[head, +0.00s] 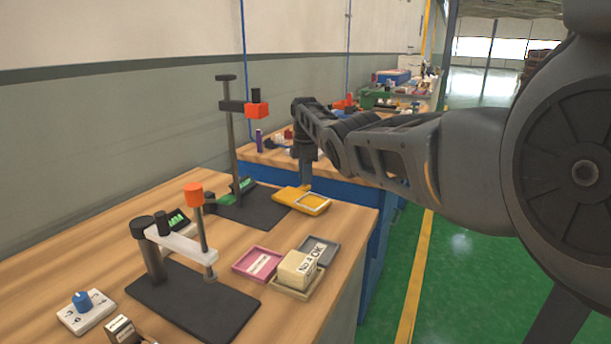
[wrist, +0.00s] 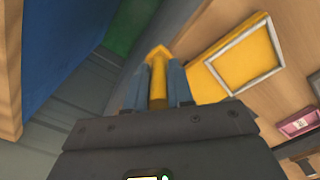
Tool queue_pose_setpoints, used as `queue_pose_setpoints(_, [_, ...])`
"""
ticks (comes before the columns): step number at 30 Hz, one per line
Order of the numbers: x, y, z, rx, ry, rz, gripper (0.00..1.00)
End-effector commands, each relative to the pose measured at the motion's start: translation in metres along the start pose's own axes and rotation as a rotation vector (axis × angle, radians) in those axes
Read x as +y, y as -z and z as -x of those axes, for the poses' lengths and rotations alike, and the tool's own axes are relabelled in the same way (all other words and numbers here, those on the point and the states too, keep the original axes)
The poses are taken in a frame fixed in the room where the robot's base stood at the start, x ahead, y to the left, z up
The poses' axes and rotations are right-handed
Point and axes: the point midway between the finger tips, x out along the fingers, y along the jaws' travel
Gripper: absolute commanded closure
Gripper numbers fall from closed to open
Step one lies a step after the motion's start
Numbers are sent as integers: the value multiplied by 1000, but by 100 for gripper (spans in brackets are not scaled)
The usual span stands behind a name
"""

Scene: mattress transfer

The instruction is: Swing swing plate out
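The swing plate appears to be the yellow plate (head: 290,195), with a pale framed rectangle on top, at the right edge of the wooden bench beyond the dark base. It also shows at the upper right of the wrist view (wrist: 206,86). A yellow handle (wrist: 158,82) with a pointed end stands at its side. My gripper (head: 305,184) points down at the plate's far edge. In the wrist view, the two blue-grey fingers (wrist: 157,92) sit close against both sides of the handle. The handle's lower part is hidden by the gripper body.
A tall post with an orange-tipped arm (head: 257,109) stands left of the plate. A nearer stand has a white arm (head: 180,242). Pink (head: 247,265) and grey (head: 327,251) trays and a cream block (head: 297,270) lie nearby. Open green floor (head: 460,270) lies right of the bench.

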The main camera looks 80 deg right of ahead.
Motion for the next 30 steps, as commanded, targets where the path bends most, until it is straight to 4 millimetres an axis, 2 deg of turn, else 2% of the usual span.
queue_pose_setpoints(1, [1, 2, 0, 2, -3, 3, 74])
queue_pose_setpoints(8, [1, 1, 0, 1, -2, 1, 54])
queue_pose_setpoints(17, [1, 0, 5, 0, -2, 0, 54])
queue_pose_setpoints(30, [1, 1, 68, 0, -3, 1, 54])
